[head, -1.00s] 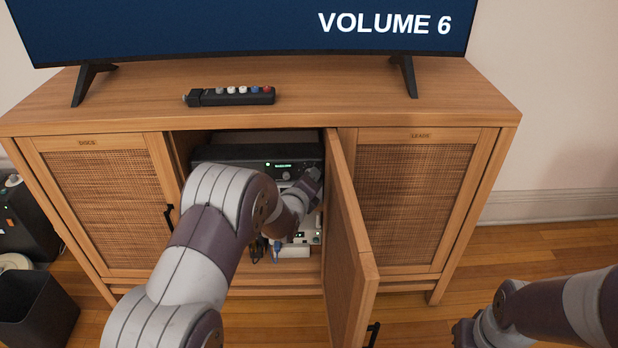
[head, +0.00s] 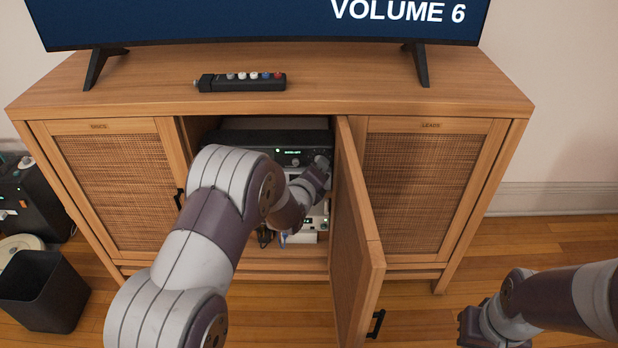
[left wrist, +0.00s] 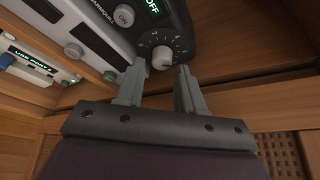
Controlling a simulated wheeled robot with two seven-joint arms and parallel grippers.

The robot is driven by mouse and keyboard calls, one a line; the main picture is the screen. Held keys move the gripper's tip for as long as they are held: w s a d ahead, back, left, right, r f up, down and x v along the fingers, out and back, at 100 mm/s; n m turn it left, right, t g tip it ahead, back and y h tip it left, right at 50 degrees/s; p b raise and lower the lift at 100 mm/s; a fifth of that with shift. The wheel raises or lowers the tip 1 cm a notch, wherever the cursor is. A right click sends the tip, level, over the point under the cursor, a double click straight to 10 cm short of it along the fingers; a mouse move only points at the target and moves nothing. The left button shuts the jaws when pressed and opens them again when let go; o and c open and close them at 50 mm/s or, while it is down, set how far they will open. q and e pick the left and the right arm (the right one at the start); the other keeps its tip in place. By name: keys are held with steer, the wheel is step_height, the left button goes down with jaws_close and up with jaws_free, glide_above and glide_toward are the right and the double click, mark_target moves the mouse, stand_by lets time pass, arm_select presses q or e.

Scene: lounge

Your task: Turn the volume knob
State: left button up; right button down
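The volume knob (left wrist: 162,56) is a small pale round knob with dial marks around it, on the dark amplifier front. In the left wrist view my left gripper (left wrist: 160,72) is open, its two fingertips on either side of the knob with gaps visible. I cannot tell how far they reach past its face. In the head view my left gripper (head: 320,172) is inside the open middle compartment, against the right part of the amplifier (head: 265,140), and hides the knob. My right gripper (head: 470,325) is low at the right, away from the cabinet; its fingers are unclear.
The open cabinet door (head: 357,235) stands just right of my left gripper. Pale devices with buttons (left wrist: 73,50) sit beside the amplifier in the wrist view. A bin (head: 42,290) stands left.

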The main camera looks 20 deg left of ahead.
arm_select(q)
steer(key=p+v, duration=0.3)
steer(key=v, duration=0.8)
steer(key=shift+w, duration=0.1)
